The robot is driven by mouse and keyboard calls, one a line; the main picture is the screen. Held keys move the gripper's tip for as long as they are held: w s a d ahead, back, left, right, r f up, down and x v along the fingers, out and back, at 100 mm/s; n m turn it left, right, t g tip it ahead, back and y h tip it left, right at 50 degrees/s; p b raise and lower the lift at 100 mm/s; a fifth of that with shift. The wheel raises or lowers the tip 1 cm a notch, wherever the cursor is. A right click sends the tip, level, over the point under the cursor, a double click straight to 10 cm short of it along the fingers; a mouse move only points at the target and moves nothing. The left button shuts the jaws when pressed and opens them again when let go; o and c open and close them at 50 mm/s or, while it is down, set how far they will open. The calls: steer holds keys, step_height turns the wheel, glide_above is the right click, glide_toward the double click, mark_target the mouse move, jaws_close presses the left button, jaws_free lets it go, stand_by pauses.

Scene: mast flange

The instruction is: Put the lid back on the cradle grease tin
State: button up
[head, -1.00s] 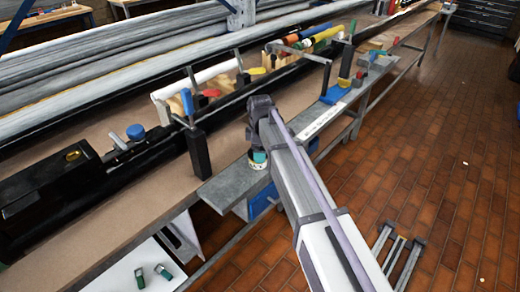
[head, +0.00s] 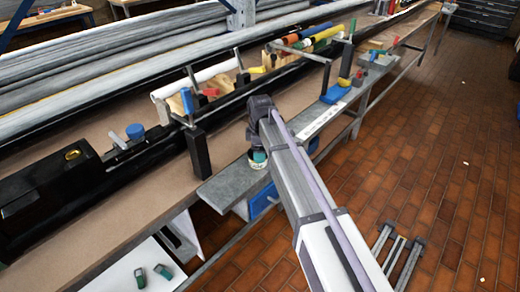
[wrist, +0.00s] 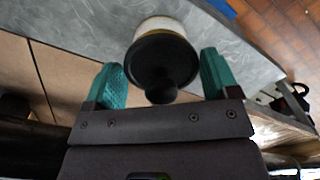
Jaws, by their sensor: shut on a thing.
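The grease tin (wrist: 161,26) is a pale round tin on the grey metal shelf; its pale side shows past the lid in the wrist view. It also shows in the head view (head: 259,165), just under my gripper. The lid (wrist: 163,60) is a dark disc with a round knob, between my gripper's teal fingers (wrist: 164,82). My gripper is shut on the lid and lines it up over the tin. I cannot tell whether the lid touches the rim. In the head view my gripper (head: 258,156) is partly hidden by my arm.
The grey shelf (head: 228,184) runs along the bench front. A black clamp post (head: 198,153) stands to the left. A white strip (head: 323,119) and a blue block (head: 335,94) lie farther along the shelf. A blue bin (head: 262,202) is below it.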

stand_by(0.4)
steer(key=o, duration=0.8)
step_height(320, 180, up, 7)
steer(key=p, duration=0.7)
steer(key=shift+c, duration=0.6)
jaws_close()
steer(key=shift+f, duration=0.2)
stand_by(0.6)
